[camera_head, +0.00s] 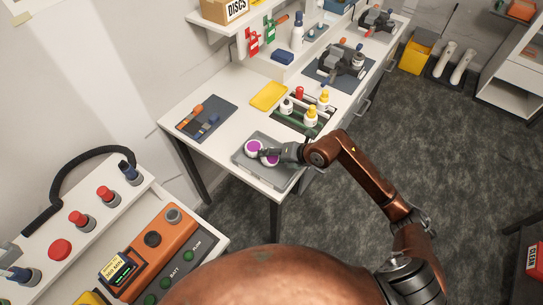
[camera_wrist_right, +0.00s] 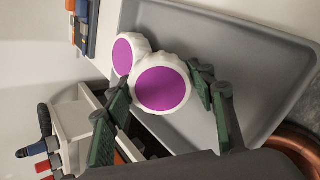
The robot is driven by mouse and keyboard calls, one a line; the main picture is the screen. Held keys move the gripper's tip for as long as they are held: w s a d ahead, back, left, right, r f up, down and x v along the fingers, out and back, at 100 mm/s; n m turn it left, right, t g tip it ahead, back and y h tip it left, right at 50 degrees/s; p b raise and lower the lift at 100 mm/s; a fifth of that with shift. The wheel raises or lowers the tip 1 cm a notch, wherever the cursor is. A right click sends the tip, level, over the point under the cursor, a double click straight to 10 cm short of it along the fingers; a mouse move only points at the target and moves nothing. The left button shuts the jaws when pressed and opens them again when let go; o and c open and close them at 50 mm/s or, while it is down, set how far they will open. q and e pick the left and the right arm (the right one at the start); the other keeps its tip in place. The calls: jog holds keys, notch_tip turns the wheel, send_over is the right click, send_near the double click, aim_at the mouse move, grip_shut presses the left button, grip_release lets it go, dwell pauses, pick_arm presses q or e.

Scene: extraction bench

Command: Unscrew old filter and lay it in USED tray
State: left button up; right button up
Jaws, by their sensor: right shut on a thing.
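A shallow grey tray (camera_head: 284,176) lies at the near end of the white bench; I see no readable label on it. My right gripper (camera_head: 274,155) is over this tray, shut on a round white filter with a purple face (camera_wrist_right: 162,89). The green fingers sit on either side of its ribbed rim. A second white and purple filter (camera_head: 253,146) is right beside the held one, and it also shows in the wrist view (camera_wrist_right: 122,57). I cannot tell whether the held filter touches the tray floor. My left gripper is not in view.
A dark mat with tools (camera_head: 207,118), a yellow tray (camera_head: 268,96) and a rack of bottles (camera_head: 310,115) stand behind the grey tray. An orange control box (camera_head: 150,240) is at lower left. The grey tray's right part is bare.

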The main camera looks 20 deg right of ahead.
jog(key=shift+s+f, duration=0.1)
jog(key=shift+f, duration=0.15)
jog(key=o, duration=1.4)
jog(key=shift+c, duration=0.2)
jog(key=v, duration=0.8)
